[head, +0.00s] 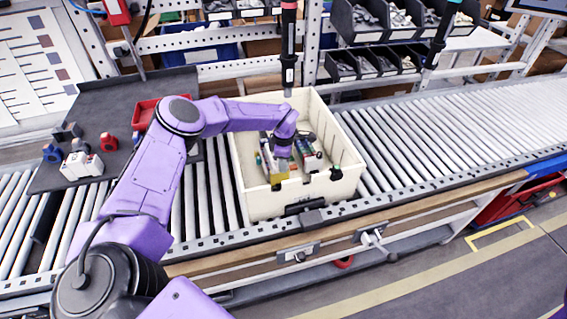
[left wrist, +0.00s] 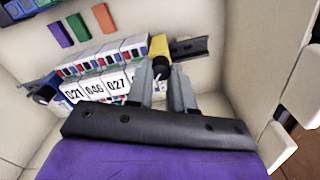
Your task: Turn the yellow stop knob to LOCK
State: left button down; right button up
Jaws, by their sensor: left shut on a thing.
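The knob's markings are too small to read. In the head view, my left gripper (head: 281,152) reaches down into the cream crate (head: 352,176), and its fingers are largely hidden. My right gripper is not in view.
The crate walls stand close around my left gripper. The crate rests on a roller conveyor (head: 450,130). A dark mat with red, blue and white parts (head: 82,165) lies to the left. Two tools (head: 289,50) hang above the back.

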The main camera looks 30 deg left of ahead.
pick_arm(q)
jog(key=shift+f+n+b, duration=0.2)
jog(key=shift+n+b, duration=0.1)
jog(key=shift+b, duration=0.25)
jog(key=n+b, duration=0.5)
jog(key=b, duration=0.1)
jog(key=shift+d+n, duration=0.1)
jog(key=shift+n, duration=0.3)
jog(key=shift+n+b, duration=0.9)
jog(key=shift+b, duration=0.15)
jog(key=n+b, duration=0.4)
jog(key=n, duration=0.1)
jog(key=shift+r+n+b, duration=0.2)
jog(key=shift+n+b, duration=1.45)
jog(key=shift+n, duration=0.55)
jog(key=c, duration=1)
grip_release()
jog(key=shift+w, duration=0.1)
